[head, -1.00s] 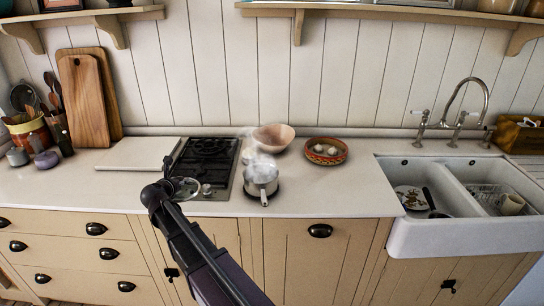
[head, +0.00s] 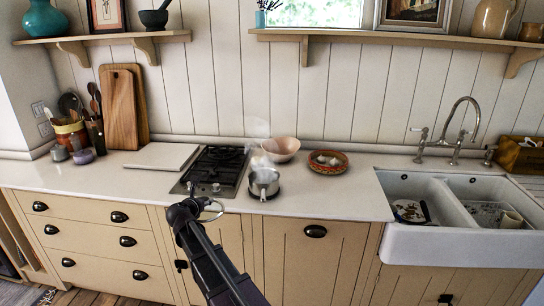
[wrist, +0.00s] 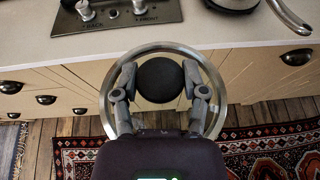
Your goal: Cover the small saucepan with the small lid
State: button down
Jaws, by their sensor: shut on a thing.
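The small saucepan (head: 264,182) stands uncovered on the counter, just right of the hob, with steam above it and its handle toward the front edge. Its lower side and handle also show at the top right of the wrist view (wrist: 290,14). The small lid (wrist: 217,90) is glass with a metal rim and a round black knob. My gripper (wrist: 159,82) is shut on the knob from both sides. In the head view my gripper (head: 207,207) holds the lid in front of the counter's front edge, left of and nearer than the saucepan.
The hob (head: 215,170) lies left of the saucepan. A pinkish bowl (head: 281,149) stands behind it and a patterned dish (head: 327,162) to its right. The double sink (head: 440,240) is further right. A white board (head: 160,157) lies left of the hob. Bare counter (head: 345,195) lies right of the saucepan.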

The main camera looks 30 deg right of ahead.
jog(key=shift+s+a, duration=0.15)
jog(key=shift+s, duration=0.2)
jog(key=shift+d, duration=0.2)
